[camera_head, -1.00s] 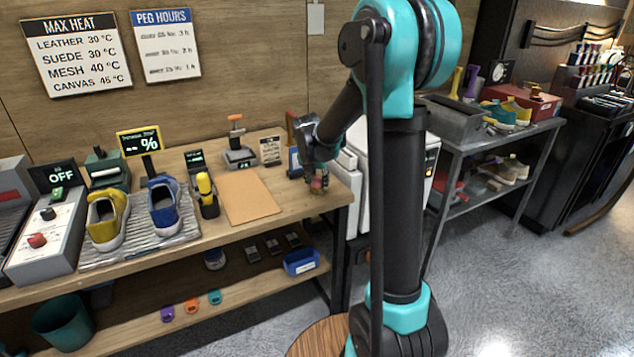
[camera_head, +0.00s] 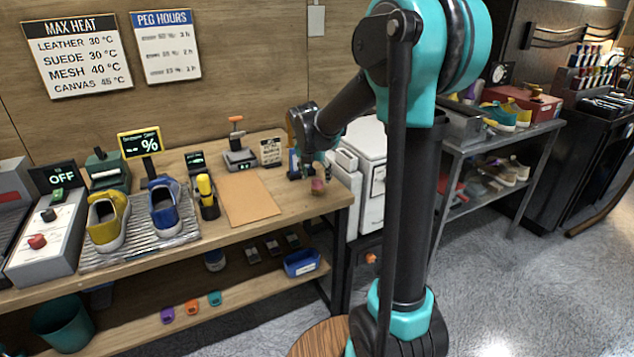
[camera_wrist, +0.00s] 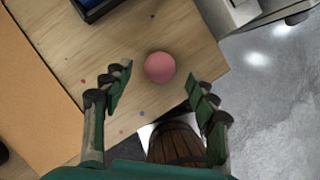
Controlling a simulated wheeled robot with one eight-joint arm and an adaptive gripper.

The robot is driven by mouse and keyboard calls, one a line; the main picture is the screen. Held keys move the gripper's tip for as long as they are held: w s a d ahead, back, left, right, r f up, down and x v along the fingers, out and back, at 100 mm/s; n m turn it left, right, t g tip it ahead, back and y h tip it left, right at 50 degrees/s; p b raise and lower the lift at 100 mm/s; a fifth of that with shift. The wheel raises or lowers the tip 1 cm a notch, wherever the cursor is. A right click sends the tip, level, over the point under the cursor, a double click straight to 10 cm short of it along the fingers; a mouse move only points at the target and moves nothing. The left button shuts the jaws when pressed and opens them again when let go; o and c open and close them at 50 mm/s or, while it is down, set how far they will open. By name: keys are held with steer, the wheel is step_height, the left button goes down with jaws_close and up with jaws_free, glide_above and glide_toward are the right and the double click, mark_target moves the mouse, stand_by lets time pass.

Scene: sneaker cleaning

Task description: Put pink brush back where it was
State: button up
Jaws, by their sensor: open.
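A small pink round thing (camera_head: 317,187) stands near the right end of the wooden workbench. In the wrist view it is a smooth pink ball shape (camera_wrist: 160,67) seen from above. It may be the top of the pink brush, but no bristles show. My gripper (camera_head: 316,168) is above it. In the wrist view my gripper's fingers (camera_wrist: 158,86) are spread wide and hold nothing. The pink thing lies beyond the gap between them, apart from both fingers.
The workbench (camera_head: 285,205) has a tan mat (camera_head: 247,198) left of the pink thing. A dark-blue holder (camera_head: 296,164) is close behind my gripper. The bench's right edge is near, with a white cabinet (camera_head: 372,160) beyond. A rack of brushes (camera_head: 592,55) stands far right.

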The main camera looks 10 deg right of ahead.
steer(key=v, duration=0.7)
steer(key=s+d+f+m, duration=0.2)
steer(key=s+f+m, duration=0.3)
steer(key=s+m, duration=0.3)
steer(key=s+d+f+m+y, duration=0.1)
steer(key=s+d+f+m, duration=0.1)
steer(key=s+f+m, duration=0.3)
steer(key=s+d+f+m+y, duration=0.1)
steer(key=s+f+m, duration=0.5)
steer(key=s+m, duration=0.7)
steer(key=d+m, duration=0.1)
steer(key=m, duration=0.3)
steer(key=shift+s+m, duration=0.2)
steer(key=shift+m, duration=0.1)
